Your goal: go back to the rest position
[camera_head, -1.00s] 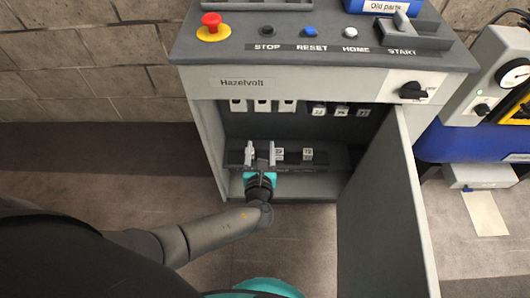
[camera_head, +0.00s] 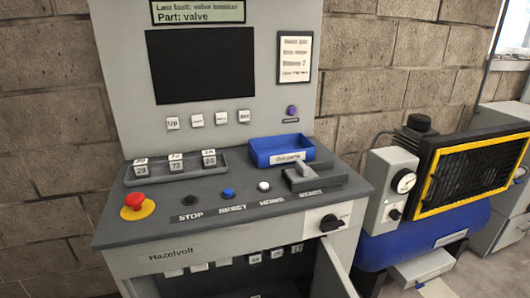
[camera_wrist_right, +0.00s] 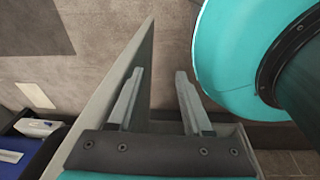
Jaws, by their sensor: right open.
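My right gripper (camera_wrist_right: 160,73) shows in the right wrist view with its two fingers apart and nothing between them. A grey panel, which looks like the open cabinet door (camera_wrist_right: 98,105), stands beside and partly behind the left finger. Whether they touch cannot be told. Neither gripper can be made out in the head view, which shows the Hazelvolt cabinet (camera_head: 205,252) and its control panel.
The console top holds a red stop button (camera_head: 135,201), a grey tray (camera_head: 140,180) of numbered blocks and a blue bin (camera_head: 275,153). A blue compressor tank (camera_head: 420,230) stands at right. Brown floor (camera_wrist_right: 190,20) shows in the wrist view.

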